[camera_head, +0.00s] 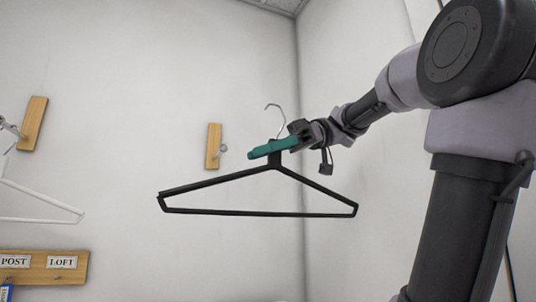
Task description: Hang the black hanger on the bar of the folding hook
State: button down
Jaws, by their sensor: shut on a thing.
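The black hanger (262,213) hangs in the air in front of the wall, its metal hook (276,112) pointing up. My gripper (270,147), with teal fingers, is shut on the neck of the black hanger just under the metal hook. A wooden block (213,146) on the wall carries a small metal knob or hook (223,149), left of my gripper. Another wooden block (33,122) at the left carries a metal fitting (10,130), cut off by the frame edge. I cannot tell which fitting is the folding hook, and no bar shows clearly.
A white hanger (40,203) hangs at the left edge, close to the wall. A wooden board (42,267) with labels "POST" and "LOFT" is below it, with a blue tag (6,293). The wall around the middle block is bare.

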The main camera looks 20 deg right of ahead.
jog(key=shift+d, duration=0.15)
jog(key=shift+w, duration=0.25)
jog(key=w, duration=2.9)
jog(key=shift+w+x, duration=0.1)
jog(key=shift+x, duration=1.3)
jog(key=shift+w+x, duration=0.15)
jog(key=shift+x, duration=1.25)
